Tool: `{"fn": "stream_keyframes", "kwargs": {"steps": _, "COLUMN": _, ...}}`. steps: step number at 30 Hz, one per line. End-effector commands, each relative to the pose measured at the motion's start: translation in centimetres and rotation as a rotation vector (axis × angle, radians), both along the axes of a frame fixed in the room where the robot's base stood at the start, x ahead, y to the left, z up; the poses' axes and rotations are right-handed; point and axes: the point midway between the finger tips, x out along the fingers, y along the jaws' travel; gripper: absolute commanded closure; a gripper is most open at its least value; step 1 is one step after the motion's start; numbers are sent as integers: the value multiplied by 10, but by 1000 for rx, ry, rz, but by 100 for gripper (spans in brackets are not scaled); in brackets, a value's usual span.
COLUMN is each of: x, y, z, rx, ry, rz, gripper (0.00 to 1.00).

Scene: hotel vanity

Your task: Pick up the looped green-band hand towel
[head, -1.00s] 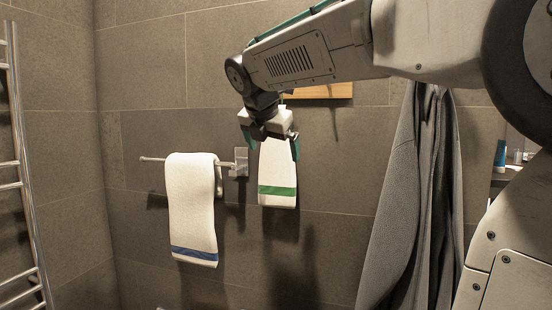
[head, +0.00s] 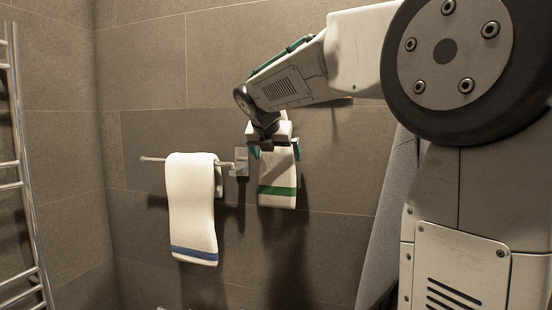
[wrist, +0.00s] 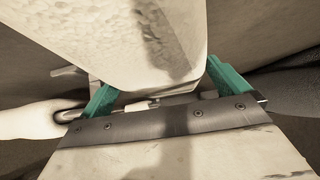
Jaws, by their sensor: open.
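The green-band hand towel (head: 277,180) is white and hangs against the tiled wall, right of the towel bar's bracket. Its upper part and whatever holds its loop are hidden behind my gripper (head: 273,152). My gripper is in front of the towel's upper part. In the wrist view my gripper (wrist: 162,84) is open, one teal finger on each side of the white towel cloth (wrist: 130,45). The cloth fills much of the space between the fingers; I cannot tell whether either finger touches it.
A white towel with a blue band (head: 192,205) hangs on a metal bar (head: 152,159) close to the left. A grey robe (head: 390,215) hangs to the right, partly behind my arm. A chrome rail rack (head: 22,170) stands at the far left. The wall is close behind.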

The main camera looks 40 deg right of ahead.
Motion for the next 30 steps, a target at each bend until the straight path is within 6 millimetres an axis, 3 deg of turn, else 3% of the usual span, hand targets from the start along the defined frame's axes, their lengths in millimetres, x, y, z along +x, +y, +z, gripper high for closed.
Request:
{"fn": "stream_keyframes", "kwargs": {"steps": 3, "x": 0, "y": 0, "z": 0, "rx": 0, "ry": -1, "rz": -1, "gripper": 3}}
{"fn": "stream_keyframes", "kwargs": {"steps": 6, "x": 0, "y": 0, "z": 0, "rx": 0, "ry": -1, "rz": -1, "gripper": 31}}
{"fn": "stream_keyframes", "kwargs": {"steps": 18, "x": 0, "y": 1, "z": 4, "rx": 0, "ry": -2, "rz": 1, "gripper": 31}}
{"fn": "stream_keyframes", "kwargs": {"steps": 30, "x": 1, "y": 15, "z": 37, "rx": 0, "ry": -2, "rz": 16, "gripper": 31}}
